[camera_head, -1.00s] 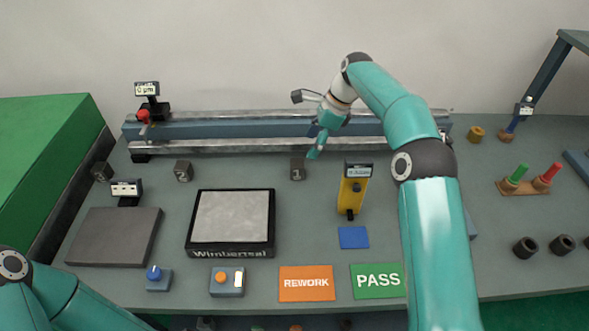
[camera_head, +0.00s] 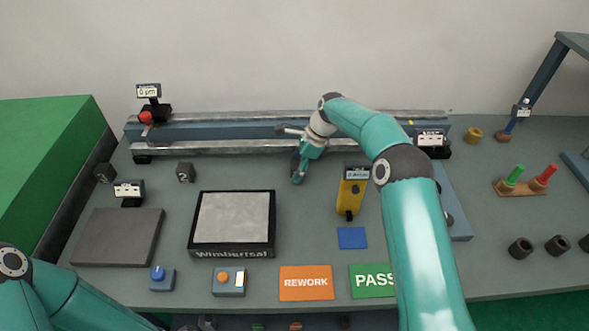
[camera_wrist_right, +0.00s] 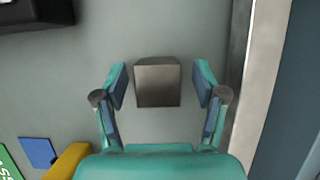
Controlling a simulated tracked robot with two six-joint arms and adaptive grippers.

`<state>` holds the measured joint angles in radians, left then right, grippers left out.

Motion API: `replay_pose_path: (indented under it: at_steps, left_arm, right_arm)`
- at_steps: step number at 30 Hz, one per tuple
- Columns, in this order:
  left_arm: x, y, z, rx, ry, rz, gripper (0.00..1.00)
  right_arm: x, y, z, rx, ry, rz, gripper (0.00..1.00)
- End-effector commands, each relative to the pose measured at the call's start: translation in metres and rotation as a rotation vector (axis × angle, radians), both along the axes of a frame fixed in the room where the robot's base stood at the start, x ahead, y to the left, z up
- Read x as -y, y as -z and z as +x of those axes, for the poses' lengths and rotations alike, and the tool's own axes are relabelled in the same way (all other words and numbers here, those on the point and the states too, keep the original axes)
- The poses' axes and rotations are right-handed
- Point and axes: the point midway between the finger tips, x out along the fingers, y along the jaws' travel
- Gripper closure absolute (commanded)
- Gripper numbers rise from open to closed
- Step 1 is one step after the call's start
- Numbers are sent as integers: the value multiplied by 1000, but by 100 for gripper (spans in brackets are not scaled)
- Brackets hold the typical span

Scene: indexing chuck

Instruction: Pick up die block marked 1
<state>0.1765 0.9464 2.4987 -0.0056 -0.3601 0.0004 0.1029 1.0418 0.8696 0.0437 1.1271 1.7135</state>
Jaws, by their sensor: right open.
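The die block marked 1 shows in the right wrist view as a dark grey block (camera_wrist_right: 157,83) on the bench; no mark is legible on it there. My right gripper (camera_wrist_right: 160,80) is open, with one finger on each side of the block and a gap on both sides. In the head view the right gripper (camera_head: 298,174) points down over the block's spot and hides most or all of it. My left gripper is out of view; only part of the left arm shows at the lower left.
Two other dark blocks (camera_head: 185,172) (camera_head: 104,173) stand to the left. A long steel rail (camera_head: 215,147) runs behind the gripper. A yellow gauge (camera_head: 350,193) stands close on the right, and a black-framed plate (camera_head: 233,217) lies front left.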

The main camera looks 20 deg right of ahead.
Motion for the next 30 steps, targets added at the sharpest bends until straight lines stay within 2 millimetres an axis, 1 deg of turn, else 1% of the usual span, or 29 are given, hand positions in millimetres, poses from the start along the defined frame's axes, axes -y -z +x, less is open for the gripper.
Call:
replay_pose_path:
  at_steps: [2, 5, 6, 15, 26, 30]
  left_arm:
    - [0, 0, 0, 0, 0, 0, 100]
    - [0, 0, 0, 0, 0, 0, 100]
    - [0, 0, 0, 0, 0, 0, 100]
    - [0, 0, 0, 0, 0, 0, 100]
    - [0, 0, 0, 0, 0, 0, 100]
    - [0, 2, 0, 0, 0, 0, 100]
  right_arm:
    - [0, 0, 0, 0, 0, 0, 29]
    - [0, 0, 0, 0, 0, 0, 44]
    - [0, 0, 0, 0, 0, 0, 51]
    - [0, -1, 0, 0, 0, 0, 100]
    - [0, -3, 1, 5, 0, 0, 100]
    - [0, -9, 2, 6, -1, 0, 100]
